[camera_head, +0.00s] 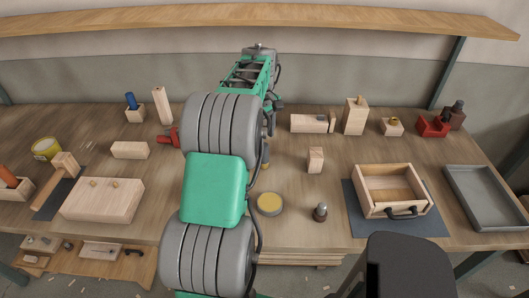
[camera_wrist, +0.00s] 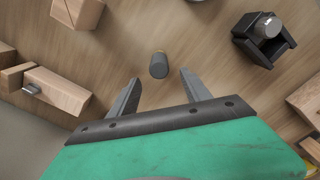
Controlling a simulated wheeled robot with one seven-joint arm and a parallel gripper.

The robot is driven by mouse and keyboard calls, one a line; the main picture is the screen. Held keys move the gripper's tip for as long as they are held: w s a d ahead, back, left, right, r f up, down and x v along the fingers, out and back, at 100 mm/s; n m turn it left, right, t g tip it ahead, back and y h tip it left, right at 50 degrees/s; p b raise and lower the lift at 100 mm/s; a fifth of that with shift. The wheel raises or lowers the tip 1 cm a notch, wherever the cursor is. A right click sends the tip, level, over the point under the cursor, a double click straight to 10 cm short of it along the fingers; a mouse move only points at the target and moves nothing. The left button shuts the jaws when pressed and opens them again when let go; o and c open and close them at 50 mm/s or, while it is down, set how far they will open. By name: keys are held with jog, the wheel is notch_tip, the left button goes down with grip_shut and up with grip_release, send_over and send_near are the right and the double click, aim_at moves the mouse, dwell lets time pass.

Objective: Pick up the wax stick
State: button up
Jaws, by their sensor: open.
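A short dark cylinder with a tan edge (camera_wrist: 159,66), which I take to be the wax stick, stands on the wooden bench in the wrist view. It lies just past the gap between my fingertips, near the middle. My gripper (camera_wrist: 160,76) is open and empty, with one finger on either side of the gap. I cannot tell from this view how high it is above the bench. In the head view my arm covers much of the bench's middle, and I cannot make out the stick surely there.
In the wrist view a wooden block (camera_wrist: 75,12), another block with a metal piece (camera_wrist: 58,92) and a black holder (camera_wrist: 264,42) stand around. In the head view a round yellow tin (camera_head: 269,204), an open wooden drawer (camera_head: 391,190) and a grey tray (camera_head: 484,196) lie nearer.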

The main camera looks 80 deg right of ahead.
aim_at(264, 152)
jog(key=f, duration=0.2)
jog(key=f+p, duration=0.1)
jog(key=f, duration=0.1)
jog(key=f+p, duration=0.1)
jog(key=f, duration=0.2)
jog(key=shift+s+a, duration=0.2)
jog(key=shift+s, duration=0.1)
jog(key=shift+f, duration=0.45)
jog(key=shift+c, duration=0.6)
grip_shut()
